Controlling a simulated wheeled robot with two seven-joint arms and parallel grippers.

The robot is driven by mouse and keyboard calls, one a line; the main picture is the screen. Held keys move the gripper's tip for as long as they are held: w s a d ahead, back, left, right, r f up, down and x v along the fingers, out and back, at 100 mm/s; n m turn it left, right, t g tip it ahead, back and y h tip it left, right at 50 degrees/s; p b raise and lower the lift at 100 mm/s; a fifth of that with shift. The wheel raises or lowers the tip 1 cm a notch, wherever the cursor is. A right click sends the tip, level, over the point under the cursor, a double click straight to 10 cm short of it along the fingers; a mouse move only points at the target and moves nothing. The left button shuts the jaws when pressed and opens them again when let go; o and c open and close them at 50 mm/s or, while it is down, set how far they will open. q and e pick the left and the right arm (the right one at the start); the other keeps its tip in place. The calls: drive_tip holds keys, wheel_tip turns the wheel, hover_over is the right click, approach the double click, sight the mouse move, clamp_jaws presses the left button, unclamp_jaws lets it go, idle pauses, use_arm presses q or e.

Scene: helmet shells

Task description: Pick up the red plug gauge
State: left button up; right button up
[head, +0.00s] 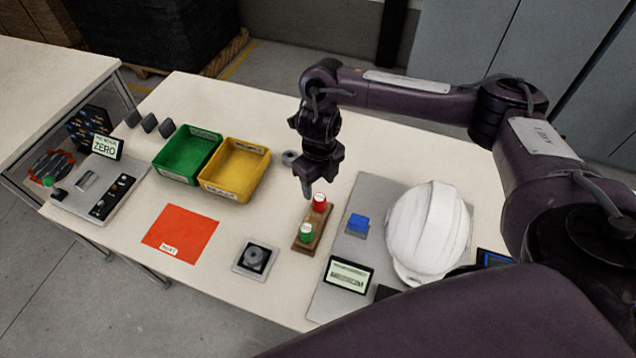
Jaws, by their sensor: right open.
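The red plug gauge (320,203) stands upright at the far end of a small brown wooden stand (313,230) in the head view. A green plug gauge (306,233) stands at the near end of the same stand. My right gripper (308,190) points down just above and slightly left of the red gauge. It is open with nothing seen between its fingers, and it looks apart from the gauge, though the exact gap is hard to tell. My left gripper is not in view.
A white helmet shell (430,232) sits on a grey plate at right, with a blue block (357,224) and a small display (347,275). Green (187,153) and yellow (236,169) bins stand left. A red mat (180,235) and dark square fixture (256,257) lie in front.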

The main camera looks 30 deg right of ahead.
sight(320, 197)
drive_tip(key=f, duration=0.2)
drive_tip(key=shift+s+f+b, duration=0.3)
drive_tip(key=shift+s+b, duration=0.05)
wheel_tip(320, 197, down, 2)
drive_tip(key=shift+f, duration=0.1)
drive_tip(key=f, duration=0.1)
drive_tip(key=f+b, duration=0.1)
drive_tip(key=shift+w+f, duration=0.2)
drive_tip(key=shift+f, duration=0.1)
drive_tip(key=shift+c, duration=1.3)
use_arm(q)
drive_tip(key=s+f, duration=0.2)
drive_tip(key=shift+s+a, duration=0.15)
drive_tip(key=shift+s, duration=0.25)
use_arm(e)
drive_tip(key=c, duration=0.7)
